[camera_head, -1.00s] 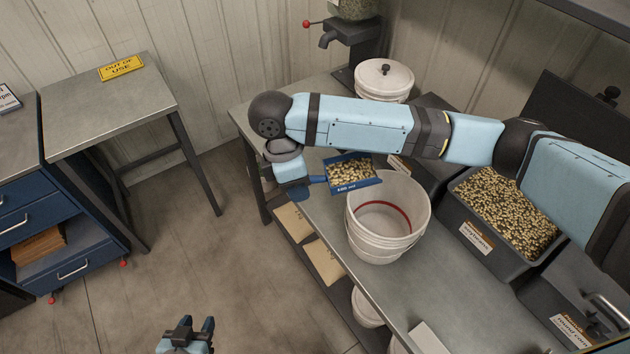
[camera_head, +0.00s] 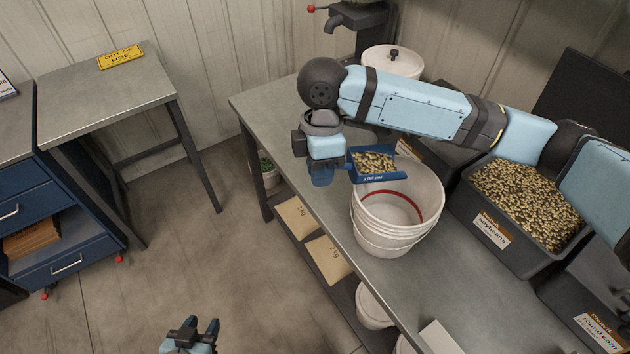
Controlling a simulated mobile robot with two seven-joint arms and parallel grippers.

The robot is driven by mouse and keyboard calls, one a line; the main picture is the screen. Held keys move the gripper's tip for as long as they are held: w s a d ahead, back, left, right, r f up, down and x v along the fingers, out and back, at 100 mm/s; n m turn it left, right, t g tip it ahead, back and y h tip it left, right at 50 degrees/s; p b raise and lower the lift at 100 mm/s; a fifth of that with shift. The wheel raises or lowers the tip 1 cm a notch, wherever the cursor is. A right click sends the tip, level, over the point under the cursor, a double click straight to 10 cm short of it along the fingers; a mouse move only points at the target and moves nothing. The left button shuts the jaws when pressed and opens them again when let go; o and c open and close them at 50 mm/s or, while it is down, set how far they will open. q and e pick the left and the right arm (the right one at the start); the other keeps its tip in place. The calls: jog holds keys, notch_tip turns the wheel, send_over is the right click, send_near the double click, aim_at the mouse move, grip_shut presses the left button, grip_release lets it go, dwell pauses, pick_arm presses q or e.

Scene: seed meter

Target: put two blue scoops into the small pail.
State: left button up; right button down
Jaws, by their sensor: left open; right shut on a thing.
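A blue scoop (camera_head: 379,180) full of pale seeds is held level by my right gripper (camera_head: 335,173), which is shut on its handle. The scoop is above the far left part of the rim of the open white pail (camera_head: 388,238). The pail stands upright on the metal bench and shows a red line around its inside. The visible part of its inside looks empty. My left gripper (camera_head: 192,330) is open and empty, low in the picture over the floor, away from the bench.
A dark bin labelled soybeans (camera_head: 492,232) stands right of the pail, full of similar seeds. A lidded white bucket (camera_head: 393,62) and a dispenser (camera_head: 357,22) stand behind my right arm. A shelf below the bench holds paper bags (camera_head: 328,258).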

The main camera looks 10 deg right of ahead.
aim_at(354, 165)
jog(key=shift+d+r+y+b, duration=0.25)
jog(key=shift+r+y+b, duration=0.15)
jog(key=shift+y+b, duration=0.2)
jog(key=shift+d+r+y+b, duration=0.25)
jog(key=shift+r+y+b, duration=0.5)
jog(key=shift+b, duration=0.25)
jog(key=shift+d+r+p, duration=0.2)
jog(key=shift+r+p, duration=0.3)
jog(key=shift+r, duration=0.2)
jog(key=shift+d+r+y+p, duration=0.7)
jog(key=shift+d+r+y, duration=0.1)
jog(key=shift+r+y, duration=0.3)
jog(key=shift+d+r+y+p, duration=0.3)
jog(key=shift+d+r+y, duration=0.35)
jog(key=shift+y, duration=0.1)
jog(key=shift+d+r+n+y, duration=0.3)
jog(key=shift+d+r+y, duration=0.5)
jog(key=shift+d, duration=0.15)
pick_arm(q)
jog(key=shift+s+f, duration=0.15)
jog(key=shift+f, duration=0.5)
pick_arm(e)
jog(key=shift+d+r+y, duration=0.7)
jog(key=shift+d+y, duration=0.1)
jog(key=shift+y, duration=0.1)
